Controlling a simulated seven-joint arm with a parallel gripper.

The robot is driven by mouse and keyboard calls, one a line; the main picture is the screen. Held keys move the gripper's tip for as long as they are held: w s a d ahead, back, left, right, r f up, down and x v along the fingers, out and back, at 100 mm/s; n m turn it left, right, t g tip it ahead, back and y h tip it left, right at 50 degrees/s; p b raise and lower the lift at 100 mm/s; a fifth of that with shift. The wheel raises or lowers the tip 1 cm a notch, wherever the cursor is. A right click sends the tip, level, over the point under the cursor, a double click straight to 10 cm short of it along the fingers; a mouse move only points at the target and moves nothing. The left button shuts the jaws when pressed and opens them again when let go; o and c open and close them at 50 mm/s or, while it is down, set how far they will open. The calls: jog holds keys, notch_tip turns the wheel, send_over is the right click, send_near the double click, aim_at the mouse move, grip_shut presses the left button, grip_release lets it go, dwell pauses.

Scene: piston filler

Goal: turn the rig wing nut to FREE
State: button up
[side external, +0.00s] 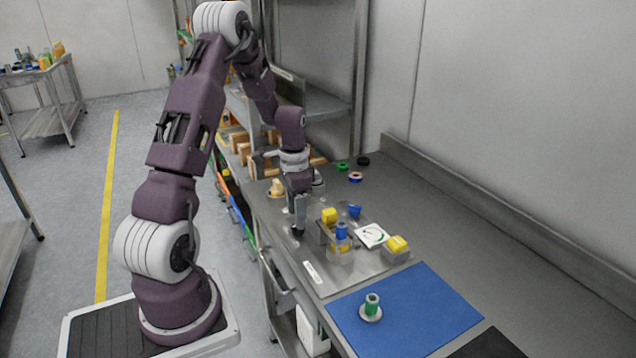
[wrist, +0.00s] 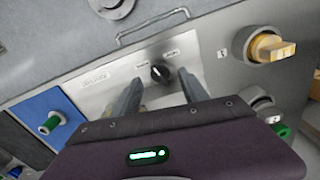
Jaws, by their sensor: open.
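A small black knob, which looks like the rig wing nut (wrist: 160,73), sits on the grey metal plate (wrist: 110,88) in the wrist view. It has a pale pointer mark, and small lettering too blurred to read lies on either side. My gripper (wrist: 159,80) is open, with one finger to each side of the knob and nothing held. I cannot tell whether the fingers touch it. In the side view, my gripper (side external: 298,228) points down over the left part of the plate (side external: 340,278), and the fingers largely hide the knob.
An orange winged handle (wrist: 272,48) on a round mount stands right in the wrist view. A clear block with a blue part (side external: 341,230), yellow blocks (side external: 397,244) and a white dial card (side external: 371,235) stand close by. A blue mat (side external: 420,310) holds a green spool (side external: 371,303).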

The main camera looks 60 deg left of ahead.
jog(key=r, duration=0.4)
jog(key=shift+w+d+r, duration=0.1)
jog(key=shift+d+r, duration=0.15)
jog(key=shift+d, duration=0.05)
jog(key=s+d+r+n+t, duration=0.1)
jog(key=s+d+r+t, duration=0.2)
jog(key=d+r, duration=1.2)
jog(key=d, duration=0.3)
jog(key=shift+s+d+r, duration=0.2)
jog(key=shift+s, duration=0.15)
